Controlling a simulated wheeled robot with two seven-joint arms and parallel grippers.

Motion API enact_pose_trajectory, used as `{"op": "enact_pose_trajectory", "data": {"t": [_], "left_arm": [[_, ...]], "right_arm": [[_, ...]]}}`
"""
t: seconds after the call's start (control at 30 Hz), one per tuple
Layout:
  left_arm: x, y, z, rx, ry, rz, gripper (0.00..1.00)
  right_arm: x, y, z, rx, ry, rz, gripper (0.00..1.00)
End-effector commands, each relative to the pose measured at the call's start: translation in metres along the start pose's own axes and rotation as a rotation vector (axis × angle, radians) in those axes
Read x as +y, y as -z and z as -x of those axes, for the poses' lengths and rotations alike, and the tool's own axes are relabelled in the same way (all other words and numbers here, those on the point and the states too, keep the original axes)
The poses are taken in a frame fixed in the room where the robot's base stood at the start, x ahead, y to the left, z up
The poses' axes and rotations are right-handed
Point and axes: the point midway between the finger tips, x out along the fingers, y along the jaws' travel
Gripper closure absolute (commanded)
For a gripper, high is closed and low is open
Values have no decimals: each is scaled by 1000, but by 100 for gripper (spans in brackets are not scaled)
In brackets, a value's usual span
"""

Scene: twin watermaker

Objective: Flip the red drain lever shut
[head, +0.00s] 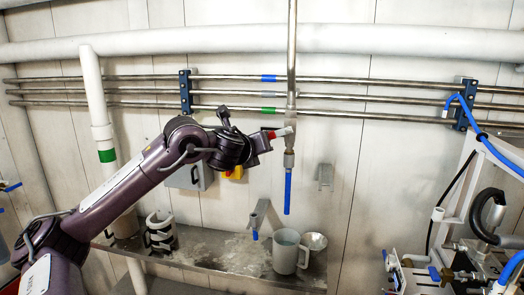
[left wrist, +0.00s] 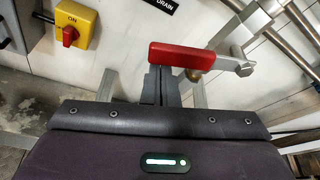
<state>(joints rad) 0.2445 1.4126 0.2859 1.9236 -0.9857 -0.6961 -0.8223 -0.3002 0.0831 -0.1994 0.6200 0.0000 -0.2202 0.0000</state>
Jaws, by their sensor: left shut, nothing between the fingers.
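The red drain lever (head: 279,133) sits on the vertical metal pipe on the back wall and sticks out roughly sideways, across the pipe. In the left wrist view its red handle (left wrist: 180,56) lies nearly level, with a bare metal arm at its right end. My left gripper (head: 266,141) is just left of the lever in the head view. In the left wrist view its fingers (left wrist: 160,76) are shut with nothing between them, at the handle's left end; I cannot tell whether they touch it. My right gripper is not in view.
A yellow switch box with a red knob (left wrist: 71,27) is on the wall at left. A DRAIN label (left wrist: 160,5) shows at the top. Below the pipe's blue end (head: 288,190), a metal shelf (head: 235,255) holds a mug (head: 286,254). Blue-hosed equipment (head: 465,255) stands at right.

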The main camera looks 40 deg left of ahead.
Motion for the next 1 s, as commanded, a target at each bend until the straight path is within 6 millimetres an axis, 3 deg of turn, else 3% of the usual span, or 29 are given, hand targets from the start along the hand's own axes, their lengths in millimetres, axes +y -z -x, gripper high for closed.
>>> {"op": "enact_pose_trajectory", "data": {"t": [0.6,1.0], "left_arm": [[2,-10,2,-2,-66,-188,100],[2,-18,4,-4,-62,-182,100]], "right_arm": [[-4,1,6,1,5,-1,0],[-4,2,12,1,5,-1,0]]}}
